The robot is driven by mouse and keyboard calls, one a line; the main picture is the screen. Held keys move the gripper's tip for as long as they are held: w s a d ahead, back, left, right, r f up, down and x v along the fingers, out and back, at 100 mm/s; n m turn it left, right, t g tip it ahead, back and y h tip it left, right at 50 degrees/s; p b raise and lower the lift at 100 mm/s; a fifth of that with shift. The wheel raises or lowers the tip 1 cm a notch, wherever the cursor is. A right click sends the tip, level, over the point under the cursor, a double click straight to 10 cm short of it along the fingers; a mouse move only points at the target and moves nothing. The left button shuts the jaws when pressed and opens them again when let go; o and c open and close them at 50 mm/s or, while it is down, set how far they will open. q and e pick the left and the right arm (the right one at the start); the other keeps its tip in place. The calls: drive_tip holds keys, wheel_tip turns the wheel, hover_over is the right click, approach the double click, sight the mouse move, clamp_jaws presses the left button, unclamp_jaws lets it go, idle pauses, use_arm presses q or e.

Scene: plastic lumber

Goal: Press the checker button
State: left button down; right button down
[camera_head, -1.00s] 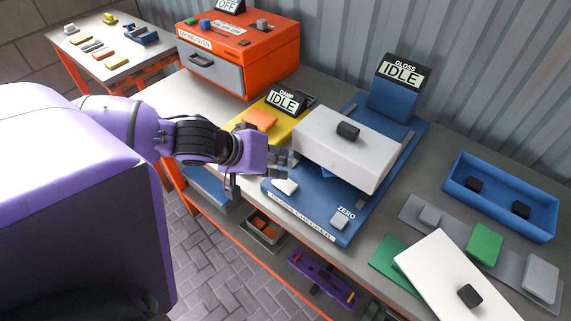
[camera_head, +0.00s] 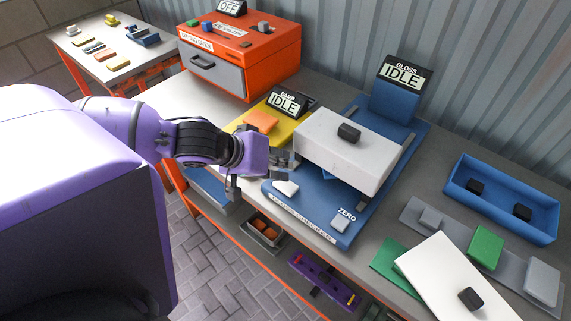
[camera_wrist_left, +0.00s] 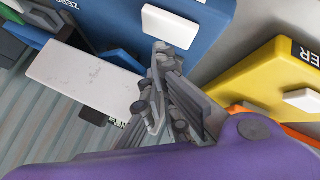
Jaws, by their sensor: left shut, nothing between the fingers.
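The blue gloss checker (camera_head: 270,200) stands on the bench, and its display (camera_head: 402,72) reads IDLE. A white button (camera_head: 286,187) sits on its front left corner, and it also shows in the left wrist view (camera_wrist_left: 184,27). A grey ZERO button (camera_head: 340,222) is on its front right. A white slab (camera_head: 318,143) with a black knob lies across the checker. My left gripper (camera_head: 285,163) is shut and empty, just behind the white button. In the left wrist view its fingertips (camera_wrist_left: 160,56) appear close to that button. I cannot tell whether they touch it.
The yellow damp checker (camera_head: 245,128) carries an orange block (camera_head: 261,120) close to my left gripper. An orange drying oven (camera_head: 245,55) stands at the back left. A blue tray (camera_head: 530,218), green blocks and another white slab (camera_head: 440,270) occupy the right.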

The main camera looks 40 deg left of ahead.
drive_tip(key=shift+a, duration=0.1)
use_arm(q)
drive_tip(key=shift+f, duration=0.2)
use_arm(e)
drive_tip(key=shift+w+r, duration=0.1)
use_arm(q)
drive_tip(key=shift+f, duration=0.2)
drive_tip(key=shift+f, duration=0.25)
idle(0.4)
